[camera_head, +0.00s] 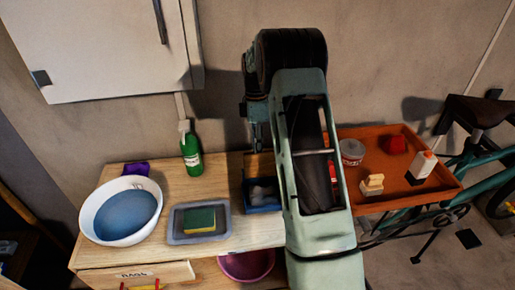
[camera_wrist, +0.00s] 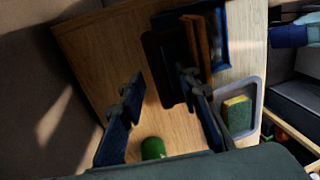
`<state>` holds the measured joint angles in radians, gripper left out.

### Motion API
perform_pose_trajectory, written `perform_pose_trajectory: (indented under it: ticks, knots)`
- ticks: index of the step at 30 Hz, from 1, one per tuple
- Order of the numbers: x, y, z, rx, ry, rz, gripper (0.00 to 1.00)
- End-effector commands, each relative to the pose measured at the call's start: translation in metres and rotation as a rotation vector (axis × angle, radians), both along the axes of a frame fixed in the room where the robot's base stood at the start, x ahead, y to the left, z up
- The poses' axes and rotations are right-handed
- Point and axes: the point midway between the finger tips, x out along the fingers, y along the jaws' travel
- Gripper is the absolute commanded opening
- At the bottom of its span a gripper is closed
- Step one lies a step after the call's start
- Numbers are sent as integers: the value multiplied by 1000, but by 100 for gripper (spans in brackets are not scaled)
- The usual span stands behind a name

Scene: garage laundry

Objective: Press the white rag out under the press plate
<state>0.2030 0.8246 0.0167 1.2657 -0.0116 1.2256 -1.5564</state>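A blue box (camera_head: 262,209) with a brown upright board (camera_head: 258,164) behind it stands on the bench, partly hidden by my arm. A greyish-white lump (camera_head: 264,191) lies in it; it may be the white rag, in shadow. In the wrist view the blue frame (camera_wrist: 221,40) shows with brown slats and a dark brown panel (camera_wrist: 163,65); I cannot tell which part is the press plate. My gripper (camera_wrist: 160,86) is open, its fingers wide apart, with the panel seen between and beyond the tips. I cannot tell if they touch. In the head view my arm hides most of the gripper.
A green bottle (camera_head: 191,150), a white basin (camera_head: 90,213) of blue water and a grey tray (camera_head: 176,236) with a sponge (camera_head: 199,220) stand on the bench (camera_head: 227,180). The drawer (camera_head: 135,277) is ajar. An orange tray (camera_head: 440,190) with small items is right. A cabinet (camera_head: 110,50) hangs above.

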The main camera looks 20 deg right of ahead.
Motion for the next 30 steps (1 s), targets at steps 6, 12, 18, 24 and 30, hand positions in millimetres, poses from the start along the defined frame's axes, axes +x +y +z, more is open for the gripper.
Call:
perform_pose_trajectory:
  ticks: [6, 12, 18, 24, 30]
  knots:
    - [-1, 0, -3, 0, 0, 0, 30]
    - [-1, 0, -3, 0, 0, 0, 19]
    - [-1, 0, -3, 0, 0, 0, 0]
    - [-1, 0, -3, 0, 0, 0, 0]
    - [-1, 0, -3, -1, -4, 0, 0]
